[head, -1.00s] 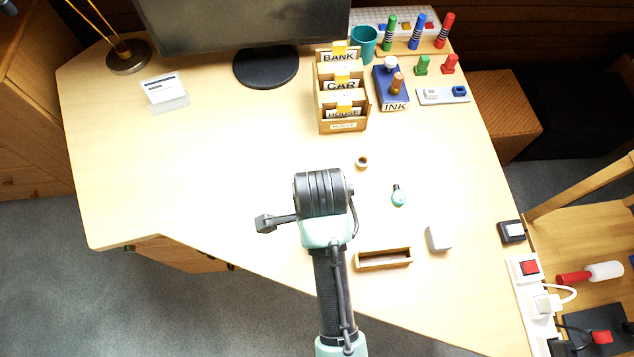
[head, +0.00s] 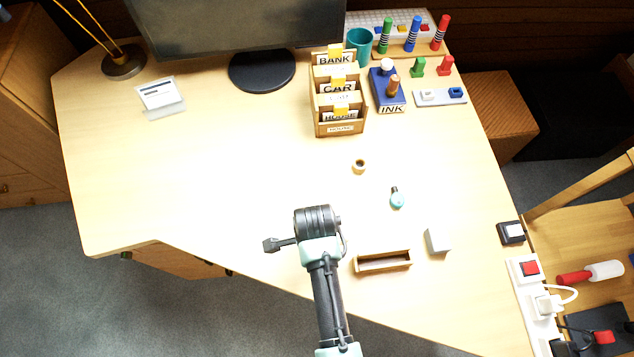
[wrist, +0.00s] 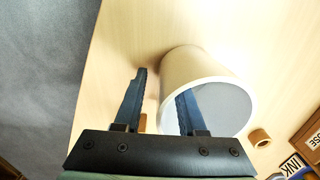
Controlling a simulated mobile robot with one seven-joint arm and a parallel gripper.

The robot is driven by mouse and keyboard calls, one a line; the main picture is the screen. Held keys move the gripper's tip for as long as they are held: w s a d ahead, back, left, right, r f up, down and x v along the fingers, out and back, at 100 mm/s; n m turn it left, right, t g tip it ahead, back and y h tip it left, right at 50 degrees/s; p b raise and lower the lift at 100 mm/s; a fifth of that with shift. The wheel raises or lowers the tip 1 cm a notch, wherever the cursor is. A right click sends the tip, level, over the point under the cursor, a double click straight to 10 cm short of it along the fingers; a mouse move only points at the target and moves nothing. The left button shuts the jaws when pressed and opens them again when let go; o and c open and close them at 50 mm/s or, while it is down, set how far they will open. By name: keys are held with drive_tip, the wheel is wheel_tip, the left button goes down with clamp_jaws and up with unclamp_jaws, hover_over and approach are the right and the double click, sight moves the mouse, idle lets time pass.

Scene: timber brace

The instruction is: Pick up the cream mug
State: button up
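The cream mug (wrist: 182,66) shows in the wrist view, its white rim and pale grey inside facing the camera. My gripper (wrist: 162,82) is open. Its left finger is outside the mug's left side, and its right finger overlaps the rim and opening. The near wall lies between the fingers in the picture; I cannot tell whether either finger touches it or how deep the right one reaches. In the head view my arm ends over the desk (head: 200,180), and the mug and fingertips are hidden behind it.
A card organiser (head: 340,128) and ink stand (head: 388,92) stand farther back. The desk's left side is mostly clear.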

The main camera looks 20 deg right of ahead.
drive_tip(key=shift+c, duration=0.2)
clamp_jaws()
idle(1.2)
